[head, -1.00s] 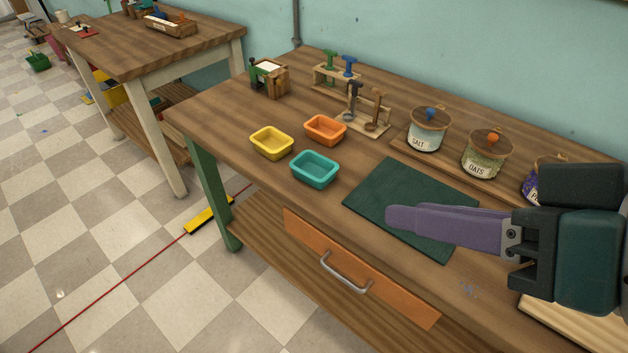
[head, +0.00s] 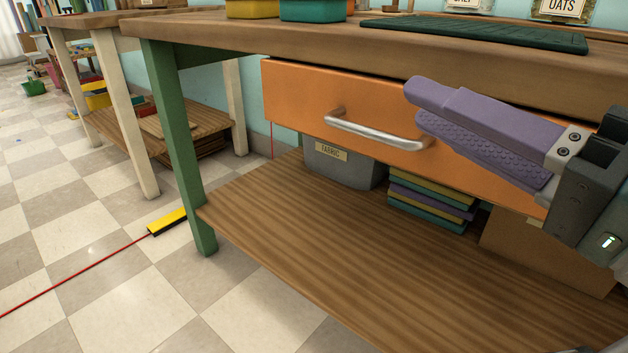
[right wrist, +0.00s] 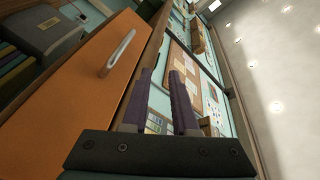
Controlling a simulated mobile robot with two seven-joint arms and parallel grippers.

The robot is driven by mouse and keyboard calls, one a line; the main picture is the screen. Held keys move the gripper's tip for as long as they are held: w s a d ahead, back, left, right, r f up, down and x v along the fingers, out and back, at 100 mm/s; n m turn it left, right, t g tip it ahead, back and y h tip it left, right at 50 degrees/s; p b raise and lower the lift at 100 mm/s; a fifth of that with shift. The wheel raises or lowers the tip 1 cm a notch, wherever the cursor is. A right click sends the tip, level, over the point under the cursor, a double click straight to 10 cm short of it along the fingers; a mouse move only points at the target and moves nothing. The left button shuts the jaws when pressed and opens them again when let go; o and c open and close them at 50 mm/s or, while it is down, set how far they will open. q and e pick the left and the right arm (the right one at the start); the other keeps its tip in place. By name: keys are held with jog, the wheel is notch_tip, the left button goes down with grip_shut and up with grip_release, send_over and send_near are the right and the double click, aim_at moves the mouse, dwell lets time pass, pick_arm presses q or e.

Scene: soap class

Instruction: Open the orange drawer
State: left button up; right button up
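The orange drawer (head: 310,97) sits under the wooden tabletop and looks shut. Its silver bar handle (head: 375,134) runs along the middle of the front. In the right wrist view the drawer front (right wrist: 85,85) and handle (right wrist: 117,53) are at the left. My left gripper is not in view.
The tabletop edge (head: 330,48) is just above the drawer. Below, a lower shelf (head: 310,235) holds a grey fabric bin (head: 343,168), stacked coloured cloths (head: 432,200) and a brown box (head: 535,255). A green table leg (head: 175,140) stands left. Floor at left is mostly clear.

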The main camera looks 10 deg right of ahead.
jog(key=m+t+b, duration=0.1)
jog(key=m+b, duration=0.1)
jog(key=b, duration=0.4)
send_near(371, 133)
jog(key=f+b, duration=0.1)
pick_arm(q)
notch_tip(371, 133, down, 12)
jog(key=b, duration=0.1)
jog(key=shift+b, duration=0.3)
pick_arm(e)
jog(key=shift+t, duration=0.4)
jog(key=x, duration=1)
jog(key=shift+w, duration=0.35)
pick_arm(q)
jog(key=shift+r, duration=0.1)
pick_arm(e)
jog(key=shift+c, duration=0.2)
grip_shut()
